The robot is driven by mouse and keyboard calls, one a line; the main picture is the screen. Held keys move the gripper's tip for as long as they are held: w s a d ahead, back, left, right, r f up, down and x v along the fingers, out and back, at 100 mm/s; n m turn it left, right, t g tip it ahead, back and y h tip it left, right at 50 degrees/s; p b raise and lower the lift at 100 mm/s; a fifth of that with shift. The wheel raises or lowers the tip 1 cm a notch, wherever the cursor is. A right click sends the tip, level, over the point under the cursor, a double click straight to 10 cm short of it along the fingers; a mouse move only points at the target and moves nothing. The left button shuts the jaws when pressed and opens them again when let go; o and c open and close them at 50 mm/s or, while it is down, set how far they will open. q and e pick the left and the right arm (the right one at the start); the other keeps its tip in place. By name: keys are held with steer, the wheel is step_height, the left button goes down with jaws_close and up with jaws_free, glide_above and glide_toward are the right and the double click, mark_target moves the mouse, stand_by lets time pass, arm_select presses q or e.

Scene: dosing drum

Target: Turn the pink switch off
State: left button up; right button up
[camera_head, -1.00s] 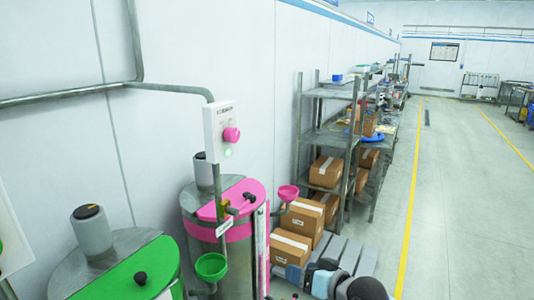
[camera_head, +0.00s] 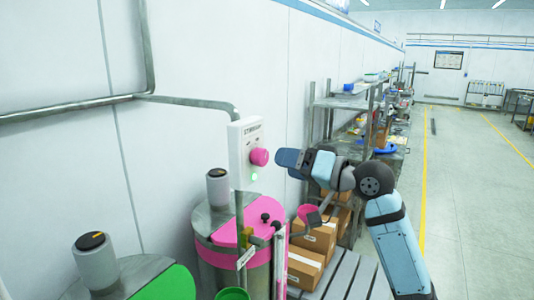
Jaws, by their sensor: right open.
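The pink switch (camera_head: 259,157) is a round pink knob on a white wall box (camera_head: 238,150), above the pink-lidded drum (camera_head: 240,232). A small green light (camera_head: 254,177) glows below the knob. My right gripper (camera_head: 280,158) is raised just to the right of the knob, pointing at it, with a small gap apparent between them. Its fingers show edge-on as a dark blue block, and nothing is seen in them. My left gripper is not in view.
A green-lidded drum (camera_head: 160,284) stands at the lower left. A grey pipe (camera_head: 190,101) runs along the wall into the box. A pink funnel (camera_head: 308,213) sits below my right arm. Shelves (camera_head: 345,102) and cardboard boxes (camera_head: 303,267) stand behind it. The aisle floor at the right is clear.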

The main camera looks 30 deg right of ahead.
mark_target(265, 158)
steer(key=p+x, duration=0.1)
steer(key=x, duration=0.3)
steer(key=shift+w+a+r, duration=0.1)
steer(key=shift+w+a, duration=0.05)
steer(key=shift+w, duration=0.15)
steer(key=shift+x, duration=0.75)
steer(key=shift+c, duration=0.5)
steer(key=c, duration=0.8)
steer(key=shift+c, duration=0.2)
